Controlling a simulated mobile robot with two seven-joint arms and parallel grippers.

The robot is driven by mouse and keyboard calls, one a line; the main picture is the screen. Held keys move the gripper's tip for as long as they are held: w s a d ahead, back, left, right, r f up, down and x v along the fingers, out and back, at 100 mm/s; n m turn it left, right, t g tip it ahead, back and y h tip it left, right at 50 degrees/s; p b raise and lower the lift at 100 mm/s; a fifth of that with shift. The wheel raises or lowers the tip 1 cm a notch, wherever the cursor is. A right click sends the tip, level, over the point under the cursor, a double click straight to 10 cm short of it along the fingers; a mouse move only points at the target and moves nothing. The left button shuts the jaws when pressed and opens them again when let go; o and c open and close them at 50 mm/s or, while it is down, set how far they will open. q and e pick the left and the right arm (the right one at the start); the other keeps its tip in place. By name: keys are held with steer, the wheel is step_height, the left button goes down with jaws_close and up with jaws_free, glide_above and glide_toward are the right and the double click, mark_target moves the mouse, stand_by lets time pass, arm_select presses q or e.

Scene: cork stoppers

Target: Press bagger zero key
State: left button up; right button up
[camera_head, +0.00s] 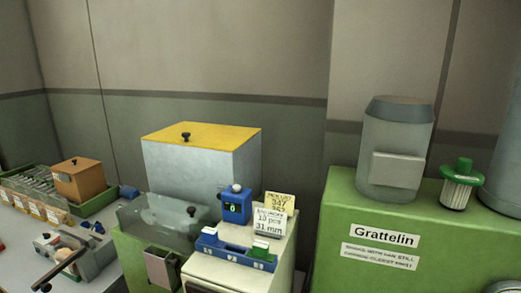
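A small blue device (237,207) with a lit green digit on its dark display and a pale round knob on top stands on the cream cabinet (225,275) in the head view. It may be the bagger's counter, but I cannot make out a key marked zero. A grey box with a yellow lid (203,135) and a clear-covered trough (163,219) stand behind and to its left. Neither of my grippers is in view.
A blue tray (222,253) with white and green pieces lies before the device. Cards (269,222) stand to its right. A green Grattelin cabinet (345,210) is at the right. A workbench with an orange box (80,179) is at the left.

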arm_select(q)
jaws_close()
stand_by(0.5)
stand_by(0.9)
